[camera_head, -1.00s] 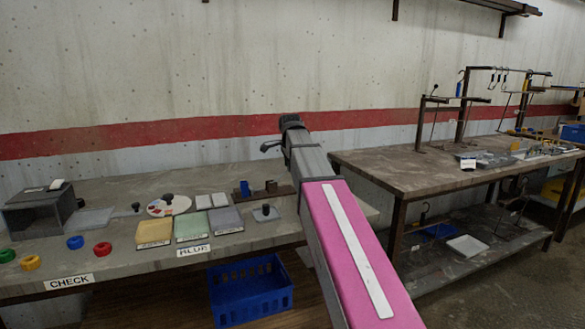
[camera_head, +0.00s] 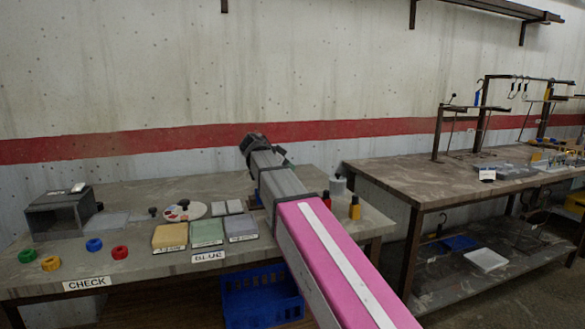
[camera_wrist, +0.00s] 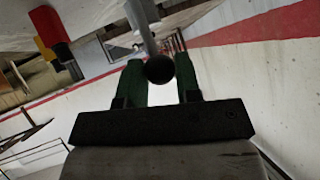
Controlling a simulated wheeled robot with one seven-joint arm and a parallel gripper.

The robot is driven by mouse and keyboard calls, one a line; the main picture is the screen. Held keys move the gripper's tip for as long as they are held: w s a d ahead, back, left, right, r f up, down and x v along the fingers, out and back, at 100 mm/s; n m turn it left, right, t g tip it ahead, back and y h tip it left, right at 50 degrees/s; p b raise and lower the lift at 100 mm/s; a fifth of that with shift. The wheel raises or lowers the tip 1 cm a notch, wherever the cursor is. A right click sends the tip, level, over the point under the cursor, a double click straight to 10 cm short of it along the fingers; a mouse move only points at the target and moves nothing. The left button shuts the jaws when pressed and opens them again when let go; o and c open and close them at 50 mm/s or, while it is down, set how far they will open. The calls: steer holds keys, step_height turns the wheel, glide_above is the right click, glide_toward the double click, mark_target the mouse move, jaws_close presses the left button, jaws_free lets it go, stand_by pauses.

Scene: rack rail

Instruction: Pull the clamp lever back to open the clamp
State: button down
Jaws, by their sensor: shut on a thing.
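The clamp lever shows in the wrist view as a grey rod (camera_wrist: 143,22) ending in a round black knob (camera_wrist: 159,69). My gripper (camera_wrist: 160,78) has its two green fingers on either side of the knob and is shut on it. The rod runs up from the knob, out past the fingertips. The clamp's body cannot be made out in the wrist view. In the head view my pink and grey arm reaches over the left table (camera_head: 130,263), and it hides the gripper, the lever and the clamp.
On the left table are yellow, green and grey trays (camera_head: 207,232), coloured rings (camera_head: 94,245) and a dark box (camera_head: 60,214). A red bottle (camera_head: 326,200), a yellow bottle (camera_head: 355,209) and a grey cup (camera_head: 338,186) stand right of my arm. A blue crate (camera_head: 258,292) is below.

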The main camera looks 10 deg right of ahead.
steer(key=shift+s+a+h, duration=0.15)
steer(key=shift+a+h, duration=0.5)
steer(key=shift+h, duration=0.15)
steer(key=c, duration=0.8)
jaws_free()
steer(key=v, duration=1.1)
steer(key=shift+s+f, duration=0.1)
steer(key=shift+f, duration=0.05)
